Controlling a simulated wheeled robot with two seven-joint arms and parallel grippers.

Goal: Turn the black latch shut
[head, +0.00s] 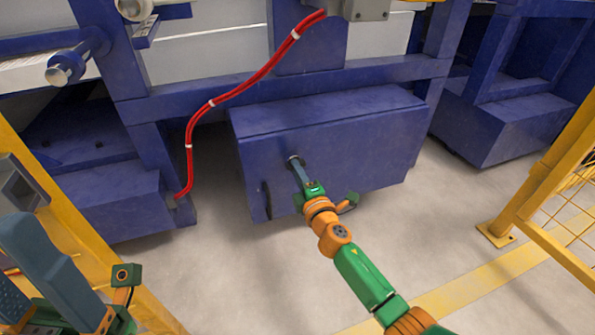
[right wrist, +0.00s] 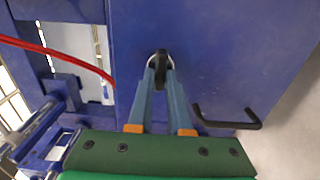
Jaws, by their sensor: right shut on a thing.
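The black latch (right wrist: 160,70) sits on a round metal base on the face of a blue box (head: 335,155). In the right wrist view it stands about upright, between my right fingertips. My right gripper (head: 296,164) is shut on the latch, and its fingers (right wrist: 161,82) reach straight to the box face.
A black bar handle (right wrist: 228,122) sticks out from the box near the latch. A red cable (head: 240,88) hangs left of the box. Yellow fence parts (head: 530,205) stand at the right and lower left. The grey floor before the box is clear.

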